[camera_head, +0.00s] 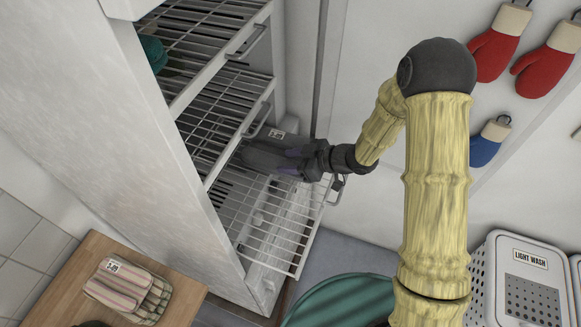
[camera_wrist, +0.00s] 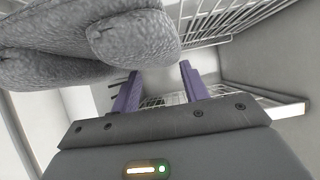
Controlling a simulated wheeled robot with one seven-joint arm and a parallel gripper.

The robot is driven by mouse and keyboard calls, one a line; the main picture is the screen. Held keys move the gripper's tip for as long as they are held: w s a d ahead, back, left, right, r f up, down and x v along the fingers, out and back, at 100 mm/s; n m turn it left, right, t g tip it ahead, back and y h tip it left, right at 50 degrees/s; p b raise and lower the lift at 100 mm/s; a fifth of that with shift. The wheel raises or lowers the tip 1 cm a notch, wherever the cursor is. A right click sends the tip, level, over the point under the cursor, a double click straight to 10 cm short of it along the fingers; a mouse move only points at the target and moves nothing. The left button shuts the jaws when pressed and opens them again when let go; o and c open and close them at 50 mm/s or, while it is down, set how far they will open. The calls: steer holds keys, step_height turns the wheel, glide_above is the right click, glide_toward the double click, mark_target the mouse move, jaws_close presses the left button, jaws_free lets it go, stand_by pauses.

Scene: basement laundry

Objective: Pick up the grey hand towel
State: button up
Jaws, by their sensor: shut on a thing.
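The grey hand towel (camera_head: 262,154) is a folded, dark grey bundle at the lowest pulled-out wire shelf, partly covered by my gripper in the head view. In the wrist view the towel (camera_wrist: 70,45) fills the upper left with thick, rounded, textured folds. My gripper (camera_head: 289,161) reaches in from the right, its purple fingers at the towel's right end. The exact grip contact is hidden, and I cannot tell whether the towel is clear of the shelf.
The lowest wire shelf (camera_head: 272,232) sticks out of a white cabinet (camera_head: 95,110), with more wire shelves above. Striped folded towels (camera_head: 130,288) lie on a wooden top (camera_head: 188,292) at lower left. A laundry basket (camera_head: 518,285) stands at lower right. Mitts (camera_head: 497,48) hang at upper right.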

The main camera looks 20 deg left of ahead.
step_height(320, 180, up, 6)
steer(key=shift+f, duration=0.15)
stand_by(0.5)
steer(key=shift+w, duration=0.1)
